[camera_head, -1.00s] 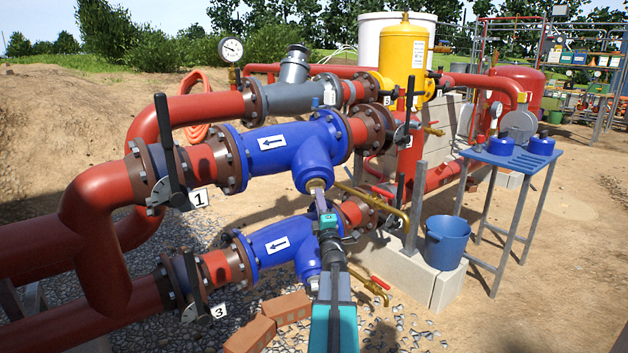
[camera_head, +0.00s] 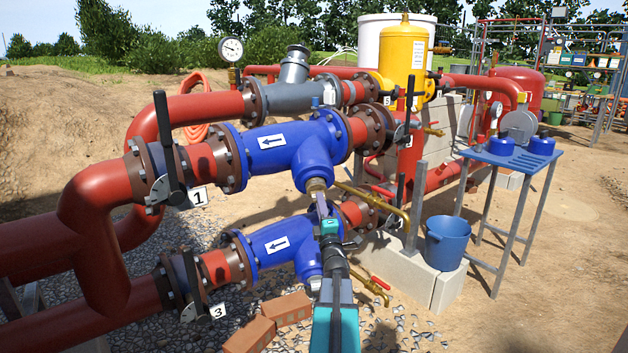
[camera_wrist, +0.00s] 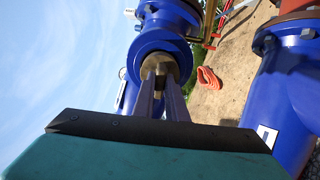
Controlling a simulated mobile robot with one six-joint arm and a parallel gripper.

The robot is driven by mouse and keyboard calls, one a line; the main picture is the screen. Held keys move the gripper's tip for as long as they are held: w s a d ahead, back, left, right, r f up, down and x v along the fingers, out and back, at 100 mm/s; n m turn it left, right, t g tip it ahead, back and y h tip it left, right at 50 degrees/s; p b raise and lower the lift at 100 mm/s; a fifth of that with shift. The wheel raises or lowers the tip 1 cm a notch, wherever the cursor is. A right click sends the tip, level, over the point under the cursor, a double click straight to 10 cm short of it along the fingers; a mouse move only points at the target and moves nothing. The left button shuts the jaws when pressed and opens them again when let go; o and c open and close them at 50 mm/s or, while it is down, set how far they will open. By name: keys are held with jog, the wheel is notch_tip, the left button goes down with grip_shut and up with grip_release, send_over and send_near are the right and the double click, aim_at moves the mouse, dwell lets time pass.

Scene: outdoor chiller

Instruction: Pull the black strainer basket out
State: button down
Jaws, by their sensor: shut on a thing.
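The upper blue strainer body (camera_head: 295,152) has a branch pointing down toward me, with a brass-coloured end (camera_head: 316,185). My gripper (camera_head: 318,194) reaches up to this end from below. The rest of the basket is hidden inside the branch or behind the fingers.
A second blue strainer body (camera_head: 280,246) lies just below and behind my wrist. A brass tap with a red handle (camera_head: 380,284), bricks (camera_head: 288,308) and a blue bucket (camera_head: 446,243) are near. A blue table (camera_head: 507,160) holds two blue caps.

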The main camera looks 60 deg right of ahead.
jog(key=b+v, duration=0.2)
jog(key=v, duration=0.7)
jog(key=shift+b, duration=0.35)
dwell(1.0)
jog(key=shift+s+a+f+p, duration=0.2)
jog(key=shift+f+p, duration=0.05)
jog(key=shift+p, duration=2.6)
jog(key=shift+s+a+f+p, duration=0.15)
jog(key=shift+s+a+p, duration=0.2)
jog(key=shift+p, duration=2.1)
